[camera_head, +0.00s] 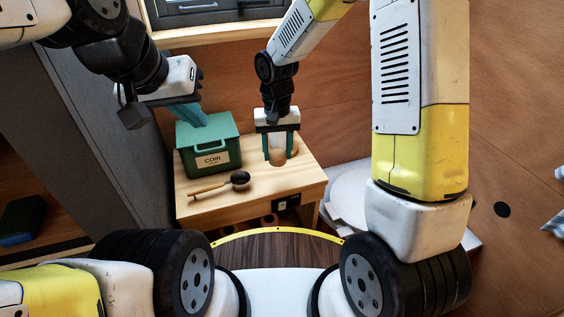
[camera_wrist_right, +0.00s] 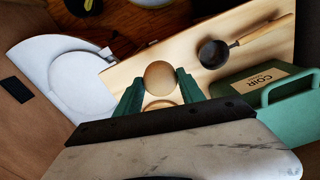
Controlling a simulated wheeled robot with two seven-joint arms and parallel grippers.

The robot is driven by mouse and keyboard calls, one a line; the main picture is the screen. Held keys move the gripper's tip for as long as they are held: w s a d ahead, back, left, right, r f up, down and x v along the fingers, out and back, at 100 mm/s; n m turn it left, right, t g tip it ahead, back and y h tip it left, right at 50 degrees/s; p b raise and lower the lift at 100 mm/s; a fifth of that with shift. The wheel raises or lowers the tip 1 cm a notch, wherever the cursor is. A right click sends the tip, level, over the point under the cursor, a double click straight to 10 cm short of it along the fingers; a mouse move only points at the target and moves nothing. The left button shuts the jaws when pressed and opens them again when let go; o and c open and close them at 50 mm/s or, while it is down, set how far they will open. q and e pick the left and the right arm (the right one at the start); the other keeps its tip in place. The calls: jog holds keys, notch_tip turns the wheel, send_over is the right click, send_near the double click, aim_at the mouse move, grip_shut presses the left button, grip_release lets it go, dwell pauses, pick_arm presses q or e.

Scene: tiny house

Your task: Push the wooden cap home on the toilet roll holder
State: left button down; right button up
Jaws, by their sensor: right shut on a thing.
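The round wooden cap (camera_wrist_right: 160,77) shows between the green fingertips of my right gripper (camera_wrist_right: 160,92) in the right wrist view. In the head view my right gripper (camera_head: 280,150) points down at the back right of the wooden table, shut on the cap (camera_head: 277,156). A pale curved edge shows below the cap in the wrist view; I cannot tell whether it is the holder, nor whether cap and holder touch. My left gripper (camera_head: 200,116) is over the green box; its fingers overlap in view and their opening is unclear.
The green box (camera_head: 226,161) labelled COIR stands at the table's left. A dark scoop (camera_head: 240,180) with a wooden handle lies on the table (camera_head: 272,187) in front. White round items (camera_head: 350,192) are to the right below the table. The window is behind.

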jog(key=w+r, duration=0.5)
jog(key=w, duration=0.3)
jog(key=w+d+r, duration=0.1)
jog(key=w+r, duration=0.5)
jog(key=w, duration=0.3)
jog(key=shift+r+m, duration=0.15)
jog(key=shift+m, duration=0.15)
jog(key=shift+d, duration=0.1)
jog(key=shift+f, duration=2.9)
jog(key=shift+f, duration=1.3)
jog(key=o, duration=1.4)
